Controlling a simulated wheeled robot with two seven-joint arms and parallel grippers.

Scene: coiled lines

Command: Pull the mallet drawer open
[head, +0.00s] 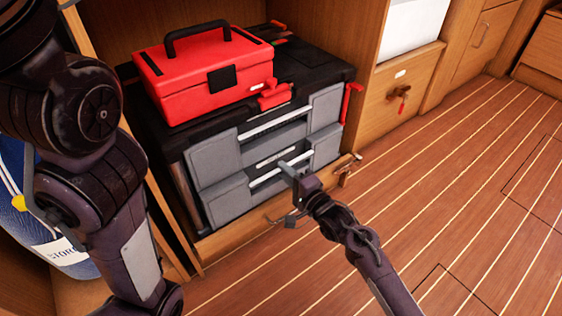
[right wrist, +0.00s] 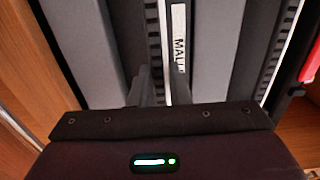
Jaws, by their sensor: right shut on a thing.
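A black tool chest with grey drawer fronts stands in a wooden bay. Its lower drawer (head: 228,200) has a pale bar handle (head: 262,181). In the right wrist view a label strip (right wrist: 180,40) reads "MAL", the rest hidden by a finger; I take this as the mallet drawer. My right gripper (head: 289,170) is shut on the lower drawer's handle, near its middle. Its fingers also show in the right wrist view (right wrist: 161,88), one each side of the handle. The lower drawer looks shut or nearly so. My left arm crosses the left side; its gripper is out of frame.
A red toolbox (head: 207,75) sits on the chest. A red clip (head: 350,100) hangs at the chest's right side. The plank floor (head: 450,190) to the right is clear.

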